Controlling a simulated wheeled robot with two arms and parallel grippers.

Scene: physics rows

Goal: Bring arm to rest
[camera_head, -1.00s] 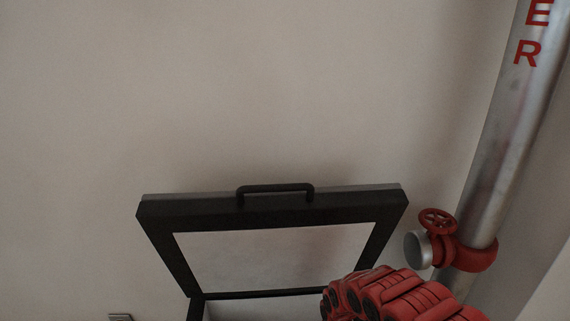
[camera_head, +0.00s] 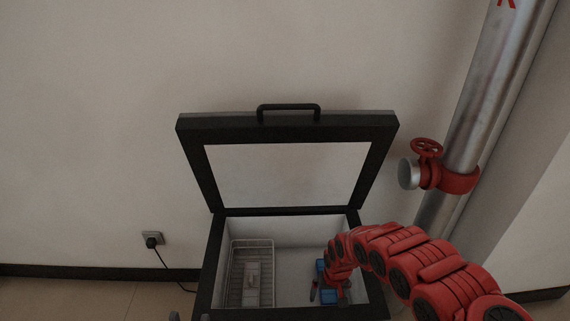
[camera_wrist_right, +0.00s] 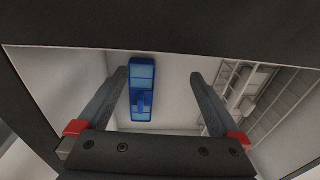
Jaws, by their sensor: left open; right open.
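My right arm, with red segments, comes in from the lower right of the head view and reaches into an open chest freezer (camera_head: 218,240). My right gripper (camera_head: 328,290) is over the right part of the freezer's inside. In the right wrist view my right gripper (camera_wrist_right: 162,85) is open, its two dark fingers apart with nothing held. A blue object (camera_wrist_right: 142,90) lies below and shows between the fingers. It shows partly in the head view (camera_head: 328,296), half hidden by my gripper. Two grey tips at the bottom edge look like my left gripper (camera_head: 188,316), open; the rest is cut off.
The freezer lid (camera_head: 287,122), black-framed, stands open against the wall. A wire basket (camera_head: 236,285) with a small item sits inside at the left. A metal pipe (camera_head: 490,100) with a red valve wheel (camera_head: 426,148) stands at right. A socket with plug (camera_head: 152,240) is on the wall.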

